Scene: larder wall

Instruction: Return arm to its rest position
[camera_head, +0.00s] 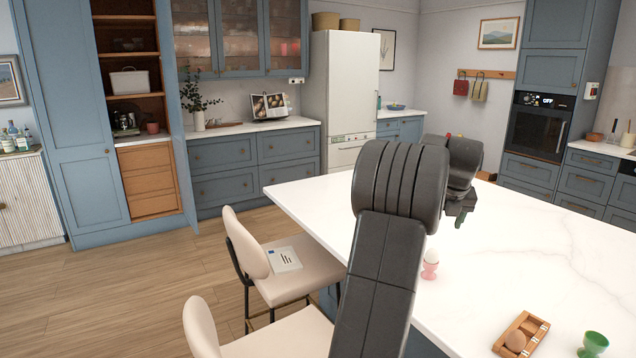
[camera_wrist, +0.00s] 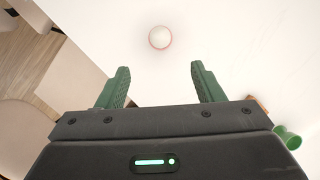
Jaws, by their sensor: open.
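My gripper (camera_wrist: 160,88) is open and empty in the wrist view, with its two green fingers apart above the white island top. In the head view my gripper (camera_head: 462,212) hangs over the island, partly hidden behind my own dark arm. A white egg in a pink cup (camera_head: 430,265) stands on the island below and to the left of the gripper. The egg (camera_wrist: 160,37) shows from above in the wrist view, beyond the fingertips and apart from them.
The white island top (camera_head: 540,235) is mostly clear. Cream chairs (camera_head: 290,270) stand along the left side. A tall cupboard (camera_head: 135,150) is open at the back left.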

